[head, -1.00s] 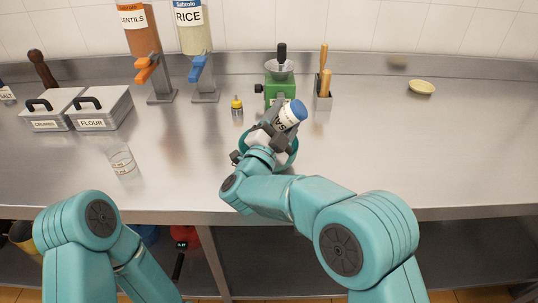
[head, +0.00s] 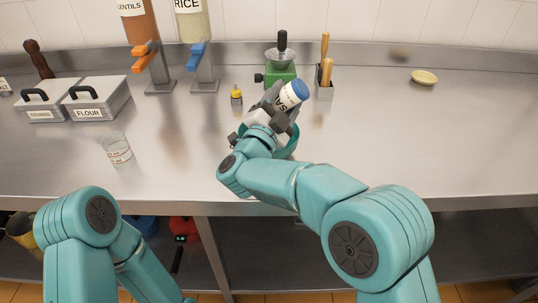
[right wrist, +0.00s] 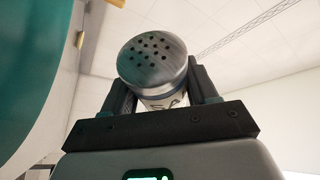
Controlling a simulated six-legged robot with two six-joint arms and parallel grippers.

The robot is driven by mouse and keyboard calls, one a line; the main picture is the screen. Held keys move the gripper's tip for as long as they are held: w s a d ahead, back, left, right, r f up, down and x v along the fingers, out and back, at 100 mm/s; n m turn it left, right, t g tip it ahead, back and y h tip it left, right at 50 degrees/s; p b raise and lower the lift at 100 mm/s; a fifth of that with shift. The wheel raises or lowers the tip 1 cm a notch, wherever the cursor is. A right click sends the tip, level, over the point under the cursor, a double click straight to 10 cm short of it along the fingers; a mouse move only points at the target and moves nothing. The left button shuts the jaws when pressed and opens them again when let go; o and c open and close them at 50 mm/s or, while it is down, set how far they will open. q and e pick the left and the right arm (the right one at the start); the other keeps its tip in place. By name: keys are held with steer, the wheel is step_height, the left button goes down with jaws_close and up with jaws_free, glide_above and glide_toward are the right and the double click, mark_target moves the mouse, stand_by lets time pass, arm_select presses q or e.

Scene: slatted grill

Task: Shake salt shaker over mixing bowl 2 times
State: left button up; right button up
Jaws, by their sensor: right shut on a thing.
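The salt shaker (head: 286,97), a white cylinder with a partly visible label and a blue end, is tilted in my right gripper (head: 271,114), blue end pointing up and right. In the right wrist view the shaker's perforated metal top (right wrist: 152,58) shows between the two fingers of my right gripper (right wrist: 160,88), which is shut on it. The teal mixing bowl (head: 291,143) stands on the counter, mostly hidden behind my right gripper and wrist. The shaker appears above the bowl's far side. My left arm shows at lower left, but its gripper is out of view.
A green grinder (head: 280,73) and a utensil holder (head: 324,90) stand behind the bowl. A small yellow-capped bottle (head: 237,97) is left of the shaker. A glass beaker (head: 117,150) and flour box (head: 97,99) are farther left. The counter's right side is mostly clear.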

mark_target(285, 87)
step_height(285, 87, down, 3)
steer(key=shift+r+b, duration=0.1)
steer(key=shift+b, duration=0.35)
steer(key=shift+s+r, duration=0.15)
steer(key=shift+r, duration=0.15)
steer(key=shift+f, duration=0.1)
step_height(285, 87, up, 7)
steer(key=p, duration=0.4)
arm_select(q)
steer(key=shift+r, duration=0.6)
